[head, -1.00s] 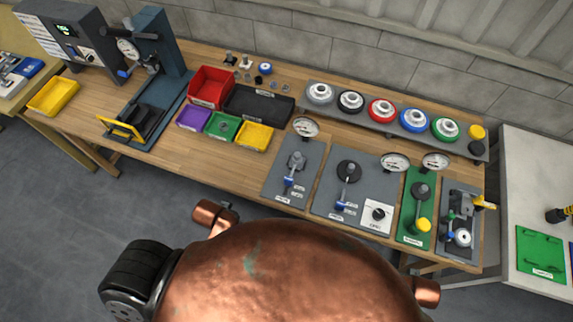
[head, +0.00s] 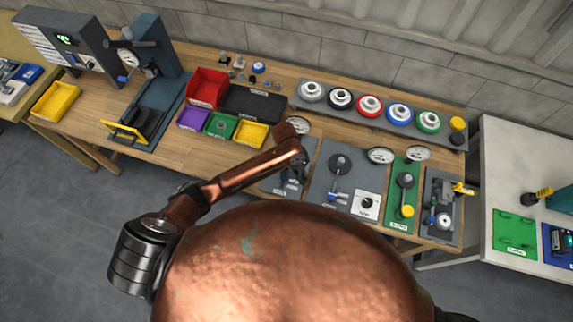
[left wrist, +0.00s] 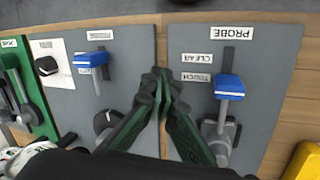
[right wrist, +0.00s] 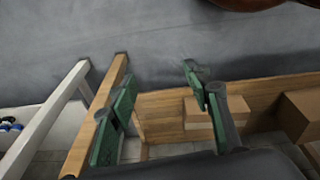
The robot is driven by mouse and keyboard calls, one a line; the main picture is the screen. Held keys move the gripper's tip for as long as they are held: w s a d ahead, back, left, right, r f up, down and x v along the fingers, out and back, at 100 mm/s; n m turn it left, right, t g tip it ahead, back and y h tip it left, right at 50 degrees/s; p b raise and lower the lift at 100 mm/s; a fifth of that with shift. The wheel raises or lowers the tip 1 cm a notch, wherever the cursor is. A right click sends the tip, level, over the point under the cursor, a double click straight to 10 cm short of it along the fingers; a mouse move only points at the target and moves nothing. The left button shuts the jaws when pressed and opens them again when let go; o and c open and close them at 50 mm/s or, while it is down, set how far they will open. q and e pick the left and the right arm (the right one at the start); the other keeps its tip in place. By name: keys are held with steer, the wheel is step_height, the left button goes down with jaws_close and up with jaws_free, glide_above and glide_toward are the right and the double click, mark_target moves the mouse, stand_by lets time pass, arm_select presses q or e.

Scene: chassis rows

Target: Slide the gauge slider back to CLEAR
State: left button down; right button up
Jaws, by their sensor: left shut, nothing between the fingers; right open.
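In the left wrist view the grey PROBE plate (left wrist: 265,95) carries a slider with a blue handle (left wrist: 229,87) on an upright slot (left wrist: 228,56). The handle is beside the TOUCH label (left wrist: 196,77); the CLEAR label (left wrist: 197,59) is farther up in that view. My left gripper (left wrist: 161,82) is shut and empty, left of the blue handle and apart from it. In the head view my left gripper (head: 302,168) is over the leftmost grey plate and hides much of it. My right gripper (right wrist: 160,85) is open and empty, away from the plates.
A second grey plate (left wrist: 60,25) with a blue-handled slider (left wrist: 90,60) lies close on the left in the left wrist view. In the head view, coloured bins (head: 250,135) and a row of round parts (head: 370,105) stand behind the plates. A wooden frame shows below my right gripper.

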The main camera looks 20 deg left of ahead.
arm_select(q)
steer(key=w+a+r+n+y, duration=0.1)
steer(key=w+a+r, duration=0.1)
steer(key=w, duration=0.1)
steer(key=w+a+r+n+g+y, duration=0.1)
steer(key=w+a+r, duration=0.2)
steer(key=w, duration=0.1)
steer(key=w+a+r+n+y, duration=0.1)
steer(key=w+a+r, duration=0.1)
steer(key=w, duration=0.2)
steer(key=shift+w+a+r+n+g, duration=0.1)
steer(key=shift+a+r+n+g, duration=0.1)
steer(key=shift+n+g, duration=0.1)
steer(key=p+x, duration=0.1)
steer(key=x, duration=0.8)
steer(key=shift+a+f, duration=0.1)
steer(key=shift+f, duration=0.25)
steer(key=s+p, duration=0.2)
steer(key=s, duration=0.1)
steer(key=shift+s+a, duration=0.1)
steer(key=shift+s, duration=0.15)
steer(key=shift+s+p, duration=0.3)
arm_select(e)
steer(key=s+f, duration=0.3)
steer(key=s, duration=0.4)
steer(key=s+f+g, duration=0.1)
steer(key=s+f, duration=0.3)
steer(key=s, duration=0.4)
steer(key=shift+f, duration=0.3)
steer(key=shift+s, duration=0.1)
